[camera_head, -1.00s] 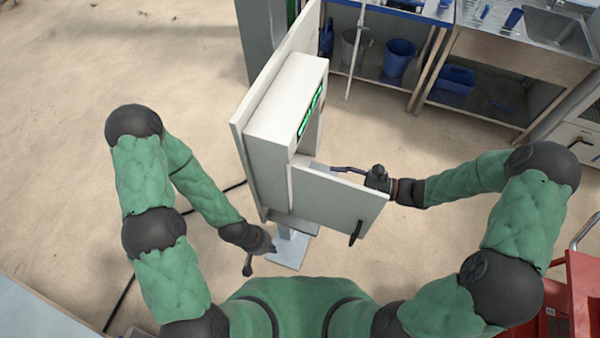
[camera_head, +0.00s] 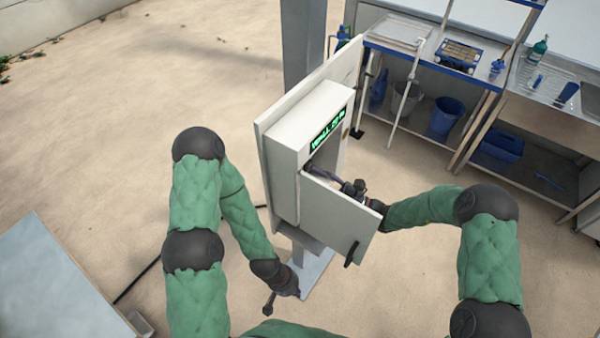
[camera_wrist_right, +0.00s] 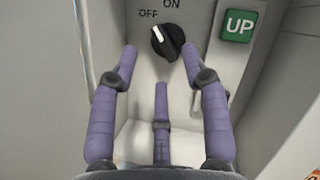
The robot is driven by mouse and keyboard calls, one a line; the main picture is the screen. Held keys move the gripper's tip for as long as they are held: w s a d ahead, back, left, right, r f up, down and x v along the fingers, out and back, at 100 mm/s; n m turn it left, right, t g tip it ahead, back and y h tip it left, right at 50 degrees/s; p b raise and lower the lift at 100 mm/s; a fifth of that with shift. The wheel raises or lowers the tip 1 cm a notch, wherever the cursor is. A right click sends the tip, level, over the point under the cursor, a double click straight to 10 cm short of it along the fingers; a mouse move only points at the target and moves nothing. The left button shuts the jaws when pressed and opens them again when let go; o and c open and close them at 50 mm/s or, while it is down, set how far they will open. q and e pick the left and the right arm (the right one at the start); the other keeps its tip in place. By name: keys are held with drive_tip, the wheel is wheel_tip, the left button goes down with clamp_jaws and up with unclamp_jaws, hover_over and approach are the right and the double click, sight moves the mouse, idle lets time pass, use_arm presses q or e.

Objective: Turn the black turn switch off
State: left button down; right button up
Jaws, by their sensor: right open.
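The black turn switch (camera_wrist_right: 167,42) is on the pale panel in the right wrist view, below the "OFF" and "ON" labels. Its white mark points up and left, towards "OFF". My right gripper (camera_wrist_right: 159,54) is open, with one purple fingertip to each side of the switch and a third finger below; I see no clear contact. In the head view, my right gripper (camera_head: 312,172) reaches into the white control box (camera_head: 287,155) behind its open door (camera_head: 325,217). The switch is hidden there. My left gripper (camera_head: 270,303) hangs low, left of the box's stand; its fingers are too small to judge.
A green "UP" button (camera_wrist_right: 239,25) is right of the switch. A lit green display (camera_head: 327,130) is on the box. The open door with its black handle (camera_head: 351,254) stands beside my right forearm. A sink bench (camera_head: 545,120) is at the back right.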

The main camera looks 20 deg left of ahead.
drive_tip(key=shift+x, duration=2.5)
clamp_jaws()
